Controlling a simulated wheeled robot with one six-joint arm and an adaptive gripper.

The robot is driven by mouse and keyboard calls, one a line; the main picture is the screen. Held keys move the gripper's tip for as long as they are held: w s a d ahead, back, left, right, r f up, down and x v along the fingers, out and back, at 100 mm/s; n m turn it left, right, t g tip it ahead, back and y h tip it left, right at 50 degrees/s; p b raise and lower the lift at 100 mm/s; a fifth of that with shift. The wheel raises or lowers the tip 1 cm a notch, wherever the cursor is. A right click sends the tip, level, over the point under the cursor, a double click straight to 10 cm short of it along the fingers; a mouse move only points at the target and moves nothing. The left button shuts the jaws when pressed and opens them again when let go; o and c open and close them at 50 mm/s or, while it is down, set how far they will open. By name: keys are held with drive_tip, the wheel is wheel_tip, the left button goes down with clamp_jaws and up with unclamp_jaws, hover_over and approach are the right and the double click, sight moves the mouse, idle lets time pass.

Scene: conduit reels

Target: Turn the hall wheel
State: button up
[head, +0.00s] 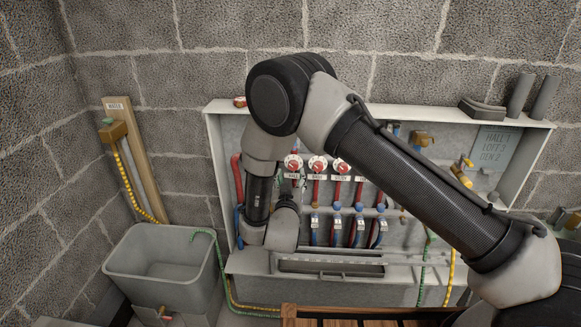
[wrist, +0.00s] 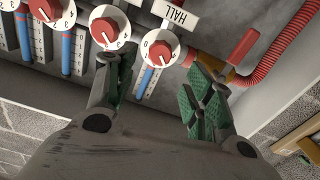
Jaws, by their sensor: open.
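The hall wheel (wrist: 160,48) is a red knob on a round white dial, under a white plate reading HALL (wrist: 181,14) in the wrist view. In the head view it appears to be the leftmost red-and-white wheel (head: 293,162). My gripper (wrist: 160,72) is open and empty. In the wrist view its green-padded fingers lie on either side of the hall wheel, the left one overlapping the lower edge of the neighbouring wheel (wrist: 109,27). I cannot tell whether either finger touches.
More red-and-white wheels (head: 341,167) stand in a row in the grey wall cabinet (head: 400,110). A red lever (wrist: 243,47) and a corrugated red hose (wrist: 285,50) lie close to my right finger. A grey basin (head: 160,262) stands at left.

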sight(293, 166)
drive_tip(key=w, duration=0.7)
drive_tip(key=shift+d, duration=0.1)
drive_tip(key=c, duration=1)
